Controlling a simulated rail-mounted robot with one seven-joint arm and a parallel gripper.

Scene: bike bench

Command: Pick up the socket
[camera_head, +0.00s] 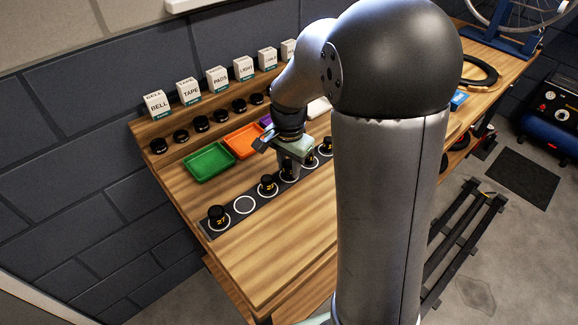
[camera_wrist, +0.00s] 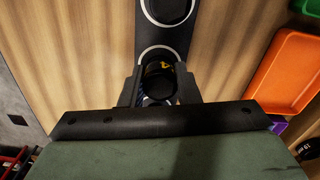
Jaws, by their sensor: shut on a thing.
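A dark socket (camera_wrist: 160,82) with a yellow mark sits between the two fingers of my gripper (camera_wrist: 159,90) in the wrist view. My gripper is shut on it. In the head view my gripper (camera_head: 288,170) points down over the dark strip (camera_head: 230,221) on the bench, and its fingers largely hide the held socket. A white ring shows just beyond the socket in the wrist view. I cannot tell whether the socket still touches the strip. Other black sockets stand on the strip, including one marked 27 (camera_head: 218,216) at the left end and another (camera_head: 268,184) beside my gripper.
One white ring (camera_head: 245,204) on the strip is empty. A green tray (camera_head: 209,161) and an orange tray (camera_head: 243,141) lie behind the strip. Labelled boxes, including the BELL box (camera_head: 157,104), and several black round items line the back. The bench front is clear.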

